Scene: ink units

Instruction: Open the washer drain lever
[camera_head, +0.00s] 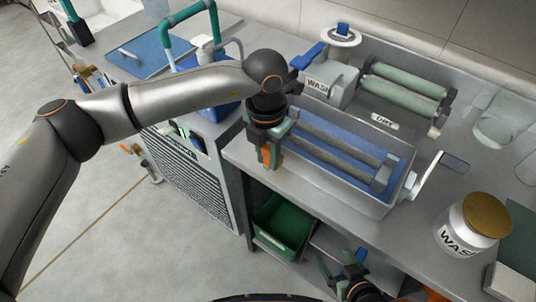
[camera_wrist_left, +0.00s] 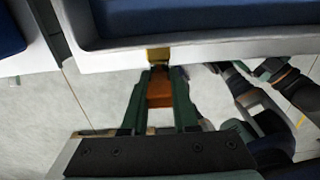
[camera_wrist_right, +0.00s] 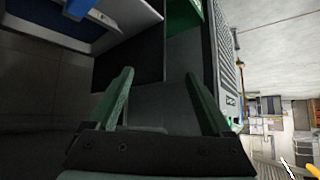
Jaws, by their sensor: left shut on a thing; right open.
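The washer (camera_head: 378,202) is a grey trough with a blue inside and two dark rollers, set on the metal bench. The orange drain lever (camera_head: 268,159) is at its left front corner. My left gripper (camera_head: 270,158) comes down on that corner and is shut on the lever. In the left wrist view the orange lever (camera_wrist_left: 160,92) sits between the green fingers, below a brass fitting (camera_wrist_left: 158,54) on the washer's edge. My right gripper (camera_head: 343,272) is low in front of the bench, open and empty; its spread fingers show in the right wrist view (camera_wrist_right: 158,95).
A jar with a brown lid (camera_head: 486,214) and a crank handle (camera_head: 424,176) are at the right. Another roller unit (camera_head: 402,88) stands behind the washer. A green bin (camera_head: 283,222) sits on the shelf below.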

